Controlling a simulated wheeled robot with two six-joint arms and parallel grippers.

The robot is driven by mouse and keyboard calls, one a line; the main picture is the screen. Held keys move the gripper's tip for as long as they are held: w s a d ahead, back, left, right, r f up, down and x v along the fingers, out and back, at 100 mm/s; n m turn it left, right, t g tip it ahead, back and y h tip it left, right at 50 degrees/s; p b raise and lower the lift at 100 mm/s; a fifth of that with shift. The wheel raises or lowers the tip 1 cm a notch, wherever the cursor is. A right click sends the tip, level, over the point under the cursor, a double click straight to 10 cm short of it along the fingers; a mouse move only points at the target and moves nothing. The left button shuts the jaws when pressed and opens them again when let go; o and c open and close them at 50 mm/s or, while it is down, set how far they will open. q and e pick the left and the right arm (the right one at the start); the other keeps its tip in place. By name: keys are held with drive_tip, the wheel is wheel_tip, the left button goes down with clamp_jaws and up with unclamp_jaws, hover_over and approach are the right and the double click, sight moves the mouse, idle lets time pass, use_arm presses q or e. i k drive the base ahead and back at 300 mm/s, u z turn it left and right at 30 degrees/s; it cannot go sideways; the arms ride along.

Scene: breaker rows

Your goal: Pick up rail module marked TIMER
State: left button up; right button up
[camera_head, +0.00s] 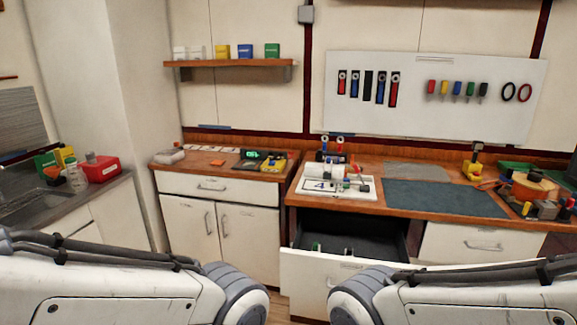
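I cannot pick out a rail module marked TIMER, because any lettering is too small to read. A cluster of small white blocks (327,171) stands on a white board marked 4 (306,185) on the right-hand worktop. An open drawer (375,241) below it has a dark inside and a few small pale and green items (317,247) near its front. Whether any of these is the module, I cannot tell. Only links of my two arms show at the bottom left and bottom right. Neither of my grippers is in view.
The open drawer juts out below the right worktop (345,209). A dark blue mat (430,196) lies there, with a wooden spool and clutter (535,187) at its right. The left worktop (205,161) holds a dark device (254,160). A shelf (222,63) carries several small boxes.

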sight(327, 165)
drive_tip(key=u, duration=0.7)
drive_tip(key=i, duration=0.8)
drive_tip(key=u, duration=0.8)
drive_tip(key=i, duration=1.85)
drive_tip(key=z, duration=1.2)
drive_tip(key=i, duration=0.8)
drive_tip(key=z, duration=0.8)
